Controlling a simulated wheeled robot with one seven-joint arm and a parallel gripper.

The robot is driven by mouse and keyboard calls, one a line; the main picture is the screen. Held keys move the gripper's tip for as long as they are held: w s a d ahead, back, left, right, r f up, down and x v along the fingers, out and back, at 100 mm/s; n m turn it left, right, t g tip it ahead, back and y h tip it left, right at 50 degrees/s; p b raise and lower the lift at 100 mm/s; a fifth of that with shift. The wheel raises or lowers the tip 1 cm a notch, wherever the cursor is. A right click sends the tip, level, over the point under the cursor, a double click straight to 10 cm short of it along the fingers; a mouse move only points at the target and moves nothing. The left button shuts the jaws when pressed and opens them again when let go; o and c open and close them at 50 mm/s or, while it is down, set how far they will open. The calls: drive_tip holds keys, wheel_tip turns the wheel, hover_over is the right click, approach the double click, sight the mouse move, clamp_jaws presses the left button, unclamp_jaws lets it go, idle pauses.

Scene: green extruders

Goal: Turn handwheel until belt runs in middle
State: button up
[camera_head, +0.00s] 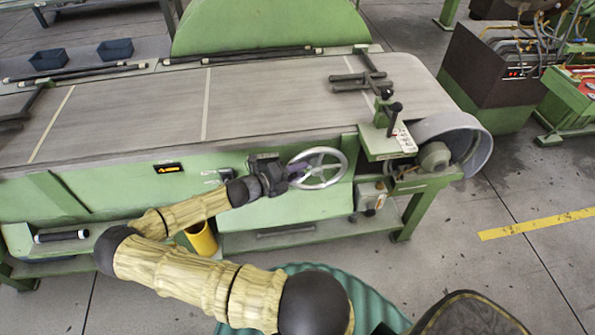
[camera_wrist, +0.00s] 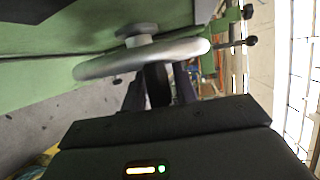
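The silver spoked handwheel (camera_head: 345,166) is on the green front panel of the belt machine, below the belt's near edge. Its rim (camera_wrist: 100,69) crosses the upper wrist view. My gripper (camera_head: 291,174) is at the wheel's left side. In the wrist view its two fingers (camera_wrist: 158,92) lie on either side of a dark upright handle (camera_wrist: 157,78) at the rim. Whether they press on it is unclear. The wide grey belt (camera_head: 270,100) has pale cross seams and runs to the drum (camera_head: 470,133) at the right. Its exact sideways position on the drum cannot be told.
A green bracket with a black knob (camera_head: 395,107) stands right of the wheel. A yellow cylinder (camera_head: 201,239) is under the machine, near my arm. Dark blue bins (camera_head: 115,49) sit behind the belt. Open floor with a yellow stripe (camera_head: 535,223) lies at the right.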

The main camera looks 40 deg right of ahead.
drive_tip(key=shift+o, duration=0.9)
drive_tip(key=b+v, duration=0.1)
drive_tip(key=v, duration=1.6)
drive_tip(key=shift+a, duration=0.2)
drive_tip(key=shift+s+r, duration=0.1)
